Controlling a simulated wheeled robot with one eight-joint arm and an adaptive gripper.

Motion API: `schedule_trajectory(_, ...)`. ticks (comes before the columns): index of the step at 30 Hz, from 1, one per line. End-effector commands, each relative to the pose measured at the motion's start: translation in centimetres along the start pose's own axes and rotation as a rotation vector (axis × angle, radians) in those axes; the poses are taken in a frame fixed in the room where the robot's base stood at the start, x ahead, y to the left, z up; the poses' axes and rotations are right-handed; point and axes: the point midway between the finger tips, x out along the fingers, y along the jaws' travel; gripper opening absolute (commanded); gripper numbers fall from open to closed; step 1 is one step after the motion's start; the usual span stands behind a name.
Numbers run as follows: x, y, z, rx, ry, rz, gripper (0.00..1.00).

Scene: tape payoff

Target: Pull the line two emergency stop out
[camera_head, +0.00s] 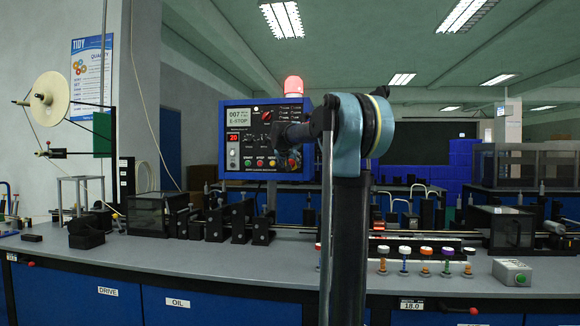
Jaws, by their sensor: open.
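The blue control panel (232,172) stands behind the bench at centre left. Its small screen (238,118) reads 007 E-STOP. A red part (293,164) at the panel's lower right, beside the row of coloured buttons, looks like the emergency stop; it is partly hidden, and I cannot tell whether it is pressed in. My gripper (284,134) is dark and small in view, in front of the panel's right half and just above that red part. It is open and holds nothing that I can see. Whether it touches the panel is unclear.
A red beacon (293,86) tops the panel. The grey bench (180,262) carries dark fixtures, several coloured knobs (426,262) and a grey box with a green button (512,272). A tape reel (47,98) hangs at left.

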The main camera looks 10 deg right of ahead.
Motion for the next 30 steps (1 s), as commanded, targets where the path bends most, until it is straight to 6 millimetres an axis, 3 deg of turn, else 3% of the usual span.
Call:
schedule_trajectory(12,0.7,0.1,0.0,0.001,0.0,0.001,0.53)
schedule_trajectory(19,0.7,0.2,0.0,0.001,0.0,0.001,0.0)
schedule_trajectory(30,-0.4,0.2,0.4,0.001,0.0,0.001,0.0)
